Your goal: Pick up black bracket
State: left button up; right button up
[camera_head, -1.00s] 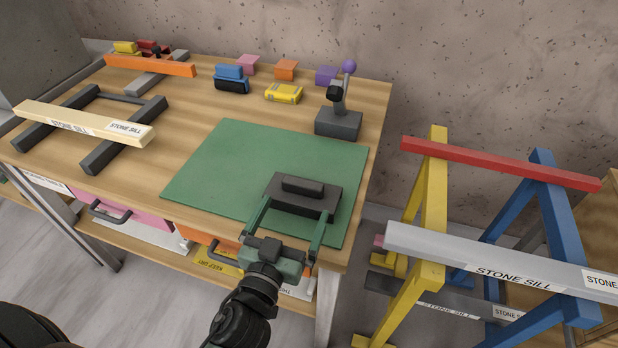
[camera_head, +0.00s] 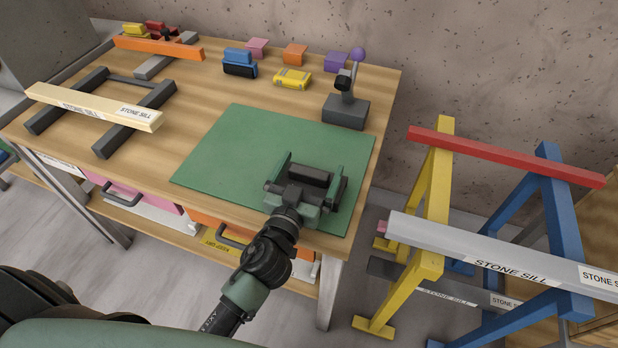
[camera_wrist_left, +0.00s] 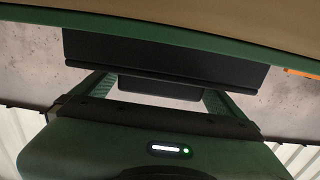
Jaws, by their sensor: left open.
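The black bracket (camera_head: 311,174) lies on the green mat (camera_head: 235,150) near the table's front right corner. It is a dark block with a raised part on top. My left gripper (camera_head: 313,169) is open, with one finger to the left of the bracket's raised part and the other to the right. The palm is close in front of the bracket and hides part of it. In the left wrist view the bracket (camera_wrist_left: 165,62) spans the picture above my palm. I cannot tell whether the fingers touch it. My right gripper is not in view.
A dark stand with a purple-knobbed lever (camera_head: 346,108) is behind the mat. A yellow block (camera_head: 292,79) and other coloured blocks stand at the back. A cream stone sill (camera_head: 95,107) rests on dark supports at left. Yellow and blue trestles (camera_head: 433,200) stand right of the table.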

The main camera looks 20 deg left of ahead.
pick_arm(q)
jog(key=c, duration=1.3)
